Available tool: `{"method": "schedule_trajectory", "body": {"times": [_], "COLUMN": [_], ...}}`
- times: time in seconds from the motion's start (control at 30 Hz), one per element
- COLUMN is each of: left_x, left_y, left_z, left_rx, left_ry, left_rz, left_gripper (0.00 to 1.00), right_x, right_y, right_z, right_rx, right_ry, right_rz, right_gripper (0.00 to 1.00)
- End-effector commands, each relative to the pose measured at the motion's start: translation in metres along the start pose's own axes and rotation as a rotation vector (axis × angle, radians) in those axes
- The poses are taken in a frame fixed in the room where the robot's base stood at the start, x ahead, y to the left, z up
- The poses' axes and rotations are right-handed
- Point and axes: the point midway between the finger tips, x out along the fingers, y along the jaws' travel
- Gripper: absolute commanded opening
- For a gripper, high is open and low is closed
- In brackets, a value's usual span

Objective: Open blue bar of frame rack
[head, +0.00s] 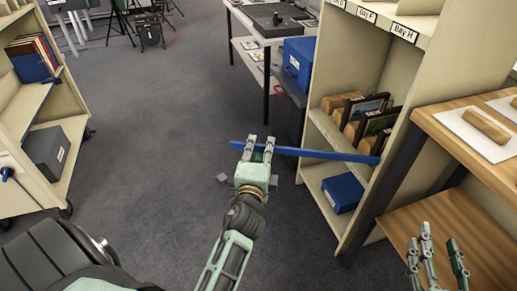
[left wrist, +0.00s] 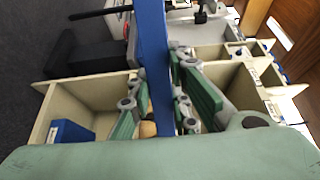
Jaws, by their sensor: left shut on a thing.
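The blue bar (head: 318,153) runs across the front of the frame rack (head: 330,128), where several dark frames (head: 378,122) stand on a shelf. Its right end meets the rack's right upright; its left end sticks out past the left upright, over the floor. My left gripper (head: 258,143) is shut on the bar near that free left end. In the left wrist view the bar (left wrist: 154,60) passes upright between the green finger pads of my left gripper (left wrist: 160,100). My right gripper (head: 438,243) is open and empty at the lower right, in front of the wooden bench.
A blue box (head: 343,193) sits on the rack's lower shelf. A wooden bench (head: 460,105) stands right of the rack. A table with another blue box (head: 299,60) is behind. A shelf cart (head: 75,125) stands left. The grey floor (head: 170,110) between is mostly clear.

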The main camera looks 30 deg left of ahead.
Motion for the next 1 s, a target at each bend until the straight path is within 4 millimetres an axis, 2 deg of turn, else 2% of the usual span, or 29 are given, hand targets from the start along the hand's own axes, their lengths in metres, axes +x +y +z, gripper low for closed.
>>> {"method": "schedule_trajectory", "body": {"times": [0.17,0.2,0.43,0.77,0.87,1.0], "left_x": [0.000,0.000,0.000,0.000,0.001,0.001], "left_y": [0.000,0.000,0.000,-0.003,-0.013,-0.041], "left_z": [-0.002,-0.002,-0.001,0.000,0.000,0.000], "left_rx": [0.001,0.001,0.000,0.000,0.001,0.001], "left_ry": [0.003,0.003,0.002,0.001,0.001,0.003], "left_rz": [0.000,0.000,0.000,-0.002,-0.006,-0.012], "left_gripper": [0.00,0.18,0.38,0.38,0.38,0.38], "right_x": [0.000,0.000,0.000,0.000,0.000,0.000], "right_y": [0.000,0.000,0.000,0.000,0.000,0.000], "right_z": [0.000,0.000,0.000,0.001,0.001,0.001], "right_rx": [0.001,0.001,0.001,-0.001,-0.001,0.000], "right_ry": [0.001,0.001,0.000,-0.004,-0.003,-0.002], "right_rz": [0.000,0.000,0.000,-0.001,0.000,0.000], "right_gripper": [0.40,0.40,0.40,0.40,0.40,0.40]}}
